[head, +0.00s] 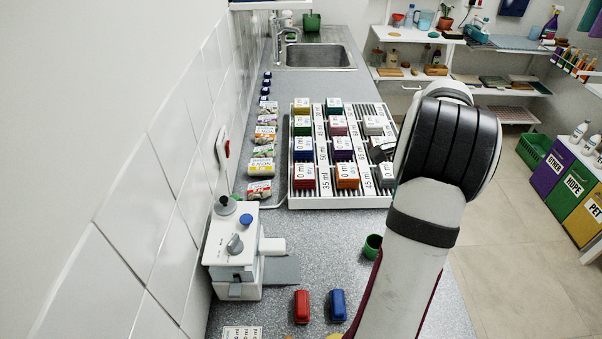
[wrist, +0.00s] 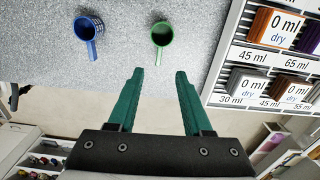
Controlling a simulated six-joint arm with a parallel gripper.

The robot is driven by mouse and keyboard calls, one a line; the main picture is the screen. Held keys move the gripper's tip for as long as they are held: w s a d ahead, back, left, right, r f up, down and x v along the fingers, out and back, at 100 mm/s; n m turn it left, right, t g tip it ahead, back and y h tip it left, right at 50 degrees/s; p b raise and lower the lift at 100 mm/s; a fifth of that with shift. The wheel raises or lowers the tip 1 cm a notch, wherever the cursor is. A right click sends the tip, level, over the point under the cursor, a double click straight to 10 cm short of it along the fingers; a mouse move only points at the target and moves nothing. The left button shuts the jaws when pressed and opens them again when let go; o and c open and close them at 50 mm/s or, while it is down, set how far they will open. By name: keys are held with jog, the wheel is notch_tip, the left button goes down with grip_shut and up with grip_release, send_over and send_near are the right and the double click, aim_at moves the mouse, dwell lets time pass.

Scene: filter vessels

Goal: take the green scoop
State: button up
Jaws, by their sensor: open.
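The green scoop (wrist: 162,35) stands on the grey speckled counter in the wrist view, its round cup up and its short handle pointing toward my gripper. In the head view the green scoop (head: 373,246) is partly hidden behind my arm. My gripper (wrist: 160,72) is open and empty, its two green fingers apart. The scoop lies ahead of the fingertips, roughly in line with the gap between them, and apart from them. In the head view my arm hides the gripper's fingers.
A blue scoop (wrist: 88,33) stands left of the green one. A white rack (wrist: 222,92) with labelled blocks is close on the right.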

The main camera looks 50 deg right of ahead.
jog(key=shift+m, duration=0.3)
jog(key=f, duration=1.6)
jog(key=shift+s+d+f, duration=0.2)
jog(key=shift+s+d, duration=0.15)
jog(key=shift+d, duration=0.05)
grip_shut()
